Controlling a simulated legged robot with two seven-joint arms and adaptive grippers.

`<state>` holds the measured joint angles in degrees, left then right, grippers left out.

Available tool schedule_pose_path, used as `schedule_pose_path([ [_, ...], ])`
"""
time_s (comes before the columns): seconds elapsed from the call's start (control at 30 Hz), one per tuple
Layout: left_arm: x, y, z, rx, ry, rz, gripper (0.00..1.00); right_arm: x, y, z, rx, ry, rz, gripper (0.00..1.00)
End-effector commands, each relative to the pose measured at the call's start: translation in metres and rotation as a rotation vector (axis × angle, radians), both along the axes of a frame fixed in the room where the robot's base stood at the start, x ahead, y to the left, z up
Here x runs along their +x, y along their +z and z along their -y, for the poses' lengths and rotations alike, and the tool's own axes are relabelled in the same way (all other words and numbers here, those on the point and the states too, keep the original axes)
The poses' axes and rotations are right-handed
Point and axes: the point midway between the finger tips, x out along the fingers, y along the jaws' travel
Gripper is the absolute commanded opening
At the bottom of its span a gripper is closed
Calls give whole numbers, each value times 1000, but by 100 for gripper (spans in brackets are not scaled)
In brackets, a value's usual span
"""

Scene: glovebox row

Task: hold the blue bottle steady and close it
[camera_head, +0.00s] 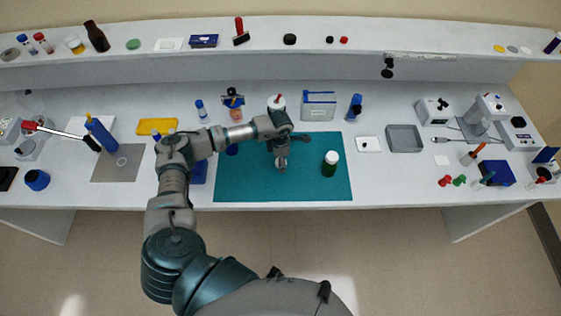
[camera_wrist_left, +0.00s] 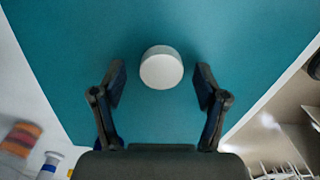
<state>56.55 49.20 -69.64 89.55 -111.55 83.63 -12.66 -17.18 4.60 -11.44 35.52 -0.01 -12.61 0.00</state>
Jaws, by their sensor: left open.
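My left gripper (camera_head: 292,153) is open over the teal mat (camera_head: 240,187), with its two fingers apart; they also show in the left wrist view (camera_wrist_left: 160,95). A dark green bottle with a white cap (camera_head: 330,163) stands upright on the mat, to the right of the gripper. In the left wrist view a round white top (camera_wrist_left: 162,68) lies ahead of and between the fingertips, touching neither. Several blue items could be the blue bottle: a dark-topped one (camera_head: 355,107) behind the mat, a tall one (camera_head: 99,136) and a squat one (camera_head: 37,180) at left. My right gripper is not in view.
A yellow tray (camera_head: 157,126) is behind left. The mat's right part is clear around the green bottle.

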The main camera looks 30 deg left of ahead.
Motion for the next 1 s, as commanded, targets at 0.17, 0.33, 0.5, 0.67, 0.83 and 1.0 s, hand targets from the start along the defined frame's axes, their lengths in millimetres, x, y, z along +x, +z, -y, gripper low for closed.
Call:
schedule_pose_path([
  [0.17,0,-2,0,0,0,1,74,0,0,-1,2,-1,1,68],
  [0.33,0,-2,0,0,0,1,74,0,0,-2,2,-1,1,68],
  [0.5,0,-2,0,0,1,1,36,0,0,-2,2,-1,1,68],
  [0.67,0,-2,0,0,1,1,30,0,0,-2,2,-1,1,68],
  [0.83,0,-2,0,0,1,1,30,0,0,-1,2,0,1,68],
  [1.0,1,2,0,0,1,1,30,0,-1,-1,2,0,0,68],
])
